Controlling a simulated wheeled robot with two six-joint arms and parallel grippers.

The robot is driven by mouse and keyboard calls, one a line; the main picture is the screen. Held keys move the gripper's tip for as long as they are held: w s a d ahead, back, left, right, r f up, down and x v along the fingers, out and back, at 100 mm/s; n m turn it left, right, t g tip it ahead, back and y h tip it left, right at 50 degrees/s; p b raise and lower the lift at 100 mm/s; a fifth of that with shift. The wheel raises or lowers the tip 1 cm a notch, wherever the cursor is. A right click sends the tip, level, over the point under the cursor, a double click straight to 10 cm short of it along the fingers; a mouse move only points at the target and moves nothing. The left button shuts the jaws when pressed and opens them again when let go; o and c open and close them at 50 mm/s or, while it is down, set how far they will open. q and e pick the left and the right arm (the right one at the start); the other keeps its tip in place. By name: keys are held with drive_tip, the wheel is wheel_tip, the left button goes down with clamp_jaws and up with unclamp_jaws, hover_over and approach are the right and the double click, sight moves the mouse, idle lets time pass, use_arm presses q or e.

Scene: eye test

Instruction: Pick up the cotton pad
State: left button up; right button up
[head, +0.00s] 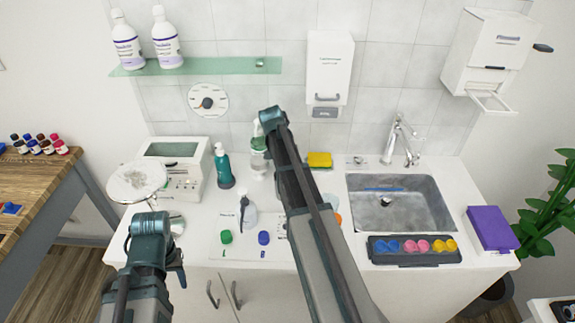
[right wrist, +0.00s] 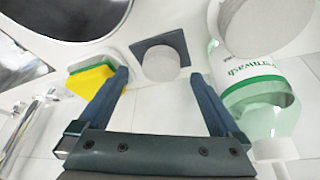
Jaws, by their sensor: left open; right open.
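In the right wrist view a small white round piece (right wrist: 160,63), seemingly the cotton pad, lies on a dark square base (right wrist: 178,41). It sits beyond my open right gripper (right wrist: 160,78), between the two fingers in the picture, with no clear contact. I cannot make out this piece in the head view, where my right arm crosses the middle of the counter. That arm's far end (head: 272,120) is near the pale green bottle (head: 258,160). My left gripper (head: 152,230) is open at the counter's front left, its fingers mostly hidden.
The yellow and green sponge (right wrist: 91,78) is left of the fingers; the bottle (right wrist: 262,100) and a larger white round thing (right wrist: 255,24) are right. A teal pump bottle (head: 223,167), the sink (head: 420,211) and a dark tray (head: 385,257) stand on the counter.

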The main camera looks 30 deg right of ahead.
drive_tip(key=b+x, duration=0.2)
drive_tip(key=x, duration=0.1)
drive_tip(key=shift+w+f, duration=0.15)
drive_tip(key=shift+f, duration=0.05)
use_arm(q)
wheel_tip(320, 180, down, 3)
use_arm(e)
drive_tip(key=shift+r, duration=0.15)
drive_tip(key=shift+c, duration=0.2)
drive_tip(key=c, duration=1.3)
use_arm(q)
drive_tip(key=shift+r, duration=0.1)
wheel_tip(320, 180, up, 10)
drive_tip(key=p, duration=1)
use_arm(e)
wheel_tip(320, 180, up, 10)
